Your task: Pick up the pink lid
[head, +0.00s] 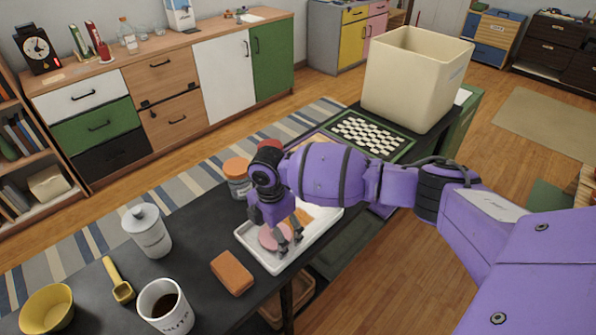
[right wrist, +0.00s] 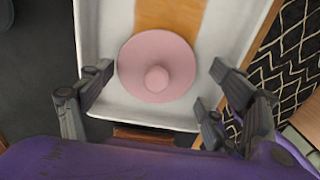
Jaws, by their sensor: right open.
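The pink lid (head: 270,237) is round and lies in a white tray (head: 253,250) on the dark table. In the right wrist view the lid (right wrist: 157,68) shows whole, with a round knob at its centre. My right gripper (head: 287,243) points down over the tray at the lid, and partly hides it in the head view. In the right wrist view its open fingers (right wrist: 160,92) stand on either side of the lid, apart from it. My left gripper is not in view.
An orange-brown block (head: 232,272) lies in front of the tray. A white canister (head: 147,231), a coffee mug (head: 166,306), a yellow scoop (head: 118,281) and a yellow bowl (head: 47,308) stand to the left. An orange-lidded jar (head: 238,178) and a large cream bin (head: 416,78) stand behind.

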